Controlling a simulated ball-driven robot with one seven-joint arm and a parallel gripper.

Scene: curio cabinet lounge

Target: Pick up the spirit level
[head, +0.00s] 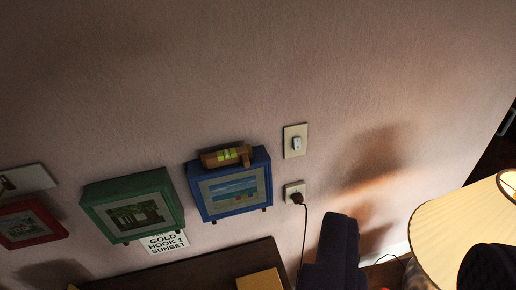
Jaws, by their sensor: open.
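The spirit level (226,156) is a short brown wooden bar with a bright yellow-green vial. It lies along the top edge of the blue box frame (236,188), with a knob-like brown end at its right. My gripper (413,240) shows as two dark shapes at the bottom right, spread wide apart with nothing held between them. It is below and to the right of the spirit level, well apart from it in the picture. The lower part of the gripper is cut off by the picture's edge.
Left of the blue frame hang a green frame (133,206) and a red frame (31,224). A sign (164,243) reads "GOLD HOOK 1 SUNSET". A switch (295,141) and a plugged socket (294,190) are to the right. A lampshade (445,222) stands at lower right, dark furniture (205,272) below.

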